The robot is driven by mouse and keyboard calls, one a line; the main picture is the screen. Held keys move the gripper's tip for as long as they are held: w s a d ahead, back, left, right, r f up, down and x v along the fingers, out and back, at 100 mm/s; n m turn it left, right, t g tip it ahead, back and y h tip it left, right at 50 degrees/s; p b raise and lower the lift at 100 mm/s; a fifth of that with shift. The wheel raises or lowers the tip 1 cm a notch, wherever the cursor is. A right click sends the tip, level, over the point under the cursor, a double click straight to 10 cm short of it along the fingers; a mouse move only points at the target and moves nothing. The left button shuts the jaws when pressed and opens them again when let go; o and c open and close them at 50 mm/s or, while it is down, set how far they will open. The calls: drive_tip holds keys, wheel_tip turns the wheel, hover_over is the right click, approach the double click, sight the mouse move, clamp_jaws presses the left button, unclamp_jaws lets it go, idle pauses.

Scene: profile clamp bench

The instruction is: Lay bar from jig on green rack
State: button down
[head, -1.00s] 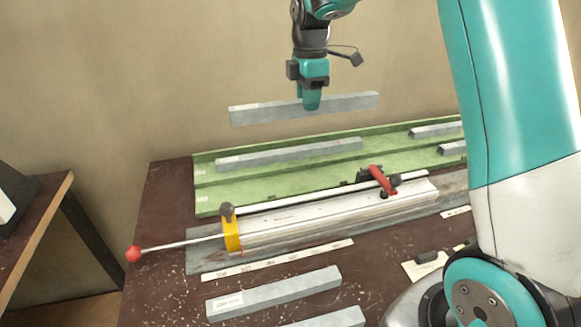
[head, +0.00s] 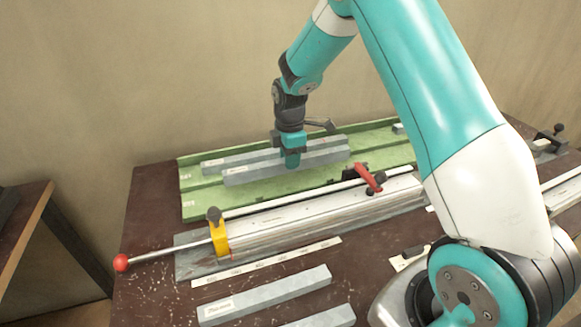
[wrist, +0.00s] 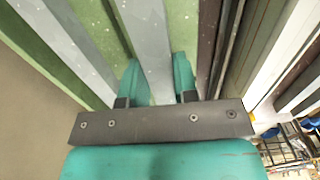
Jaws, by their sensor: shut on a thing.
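My gripper (head: 291,163) is shut on a grey metal bar (head: 250,174), holding it around its middle. The wrist view also shows the held bar (wrist: 148,45) between my two teal fingers (wrist: 158,85). The bar is at the green rack (head: 200,205), in front of another grey bar (head: 215,166) lying on the rack and roughly parallel to it. I cannot tell whether the held bar touches the rack. The jig (head: 310,213), with a yellow stop (head: 219,238) and a red clamp handle (head: 367,177), stands in front of the rack and its bed looks empty.
Two more grey bars lie at the table's front, one (head: 265,297) fully in view. A red-knobbed rod (head: 121,263) sticks out left of the jig. A paper scale strip (head: 265,262) lies before the jig. A wooden shelf (head: 40,215) stands at left.

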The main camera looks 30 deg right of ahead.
drive_tip(key=shift+f, duration=1.7)
drive_tip(key=shift+f, duration=0.2)
drive_tip(key=c, duration=0.9)
unclamp_jaws()
drive_tip(key=shift+r, duration=0.15)
